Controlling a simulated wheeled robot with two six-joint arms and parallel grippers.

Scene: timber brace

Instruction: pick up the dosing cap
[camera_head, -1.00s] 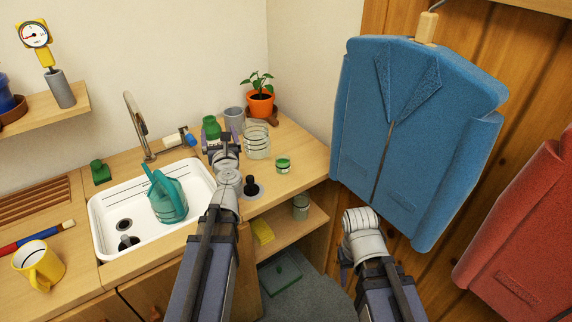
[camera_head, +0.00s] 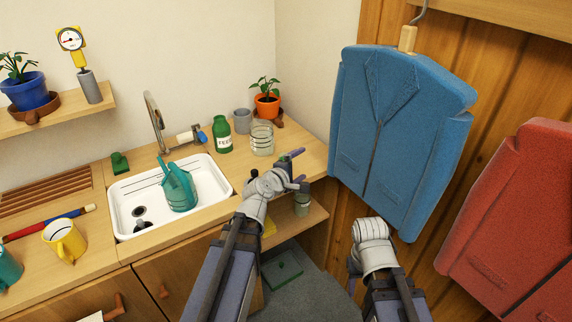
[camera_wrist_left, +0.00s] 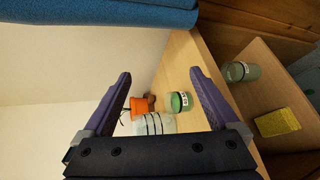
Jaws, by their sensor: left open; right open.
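The dosing cap, a small green see-through cup, stands on the counter near its right edge. In the head view my left gripper hides most of it, and a bit of green (camera_head: 284,158) shows. In the left wrist view the dosing cap (camera_wrist_left: 180,102) is plain, ahead of and between the spread fingers. My left gripper (camera_head: 302,171) is open and empty; its fingers also frame the left wrist view (camera_wrist_left: 160,75). I cannot tell contact with the cap. My right gripper (camera_head: 353,266) is low in front of the blue jacket, its fingers mostly hidden behind its wrist.
A ringed glass jar (camera_head: 262,140), a green FEED bottle (camera_head: 222,134), a grey cup (camera_head: 242,121) and an orange plant pot (camera_head: 267,105) stand behind. The sink (camera_head: 128,190) holds a teal watering can (camera_head: 180,190). A blue jacket (camera_head: 400,135) hangs right. A lower shelf holds a jar (camera_head: 302,204).

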